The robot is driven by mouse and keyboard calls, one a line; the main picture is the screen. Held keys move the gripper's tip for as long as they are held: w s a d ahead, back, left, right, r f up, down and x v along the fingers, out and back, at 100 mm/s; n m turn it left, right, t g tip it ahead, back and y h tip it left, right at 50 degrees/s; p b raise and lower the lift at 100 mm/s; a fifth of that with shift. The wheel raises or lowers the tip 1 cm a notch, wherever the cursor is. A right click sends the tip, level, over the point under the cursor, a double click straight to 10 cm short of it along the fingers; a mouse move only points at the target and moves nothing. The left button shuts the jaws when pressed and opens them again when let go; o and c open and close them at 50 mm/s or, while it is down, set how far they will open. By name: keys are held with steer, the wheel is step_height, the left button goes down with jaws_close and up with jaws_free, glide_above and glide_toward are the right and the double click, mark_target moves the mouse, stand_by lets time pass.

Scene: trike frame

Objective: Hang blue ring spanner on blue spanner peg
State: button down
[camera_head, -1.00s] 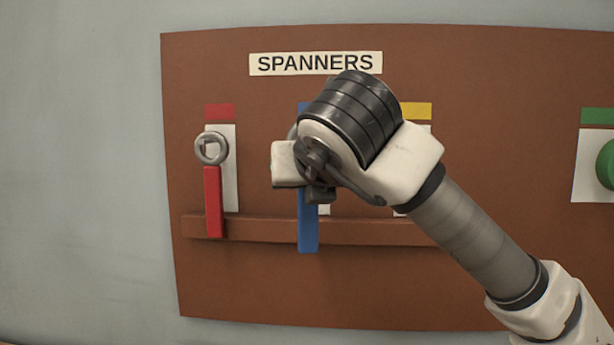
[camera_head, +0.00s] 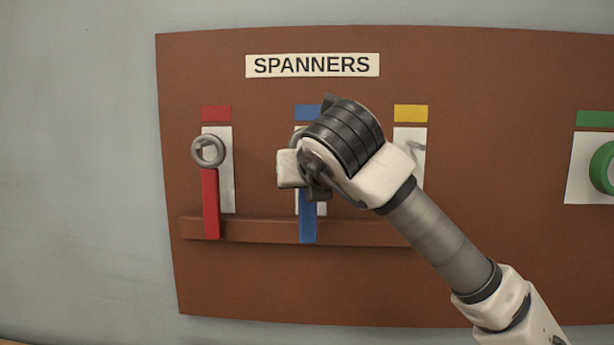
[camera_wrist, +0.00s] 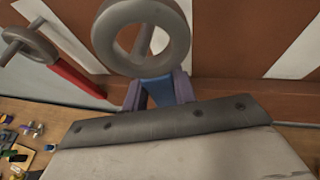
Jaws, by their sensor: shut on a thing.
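My gripper (camera_wrist: 158,88) is shut on the blue handle of the blue ring spanner (camera_wrist: 157,91), just below its grey ring. In the head view the blue handle (camera_head: 308,222) hangs upright below my gripper, under the blue label (camera_head: 307,112). My wrist hides most of the ring and the peg there. In the wrist view a thin grey rod, apparently the blue spanner peg (camera_wrist: 149,20), shows through the ring opening. I cannot tell whether it passes through the ring or lies behind it.
The red spanner (camera_head: 210,200) hangs to the left, its ring around a peg. A yellow label (camera_head: 410,113) with a white panel is to the right. A brown ledge (camera_head: 265,231) crosses the board below. A green ring (camera_head: 603,168) is at the far right.

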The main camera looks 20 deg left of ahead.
steer(key=shift+w+a+f+b, duration=0.2)
steer(key=shift+w+f+b, duration=0.05)
steer(key=shift+w, duration=0.4)
steer(key=shift+w+a+f+b, duration=0.15)
steer(key=shift+w+f+b, duration=0.1)
steer(key=shift+w, duration=0.35)
steer(key=c, duration=1.1)
jaws_free()
steer(key=shift+o, duration=0.2)
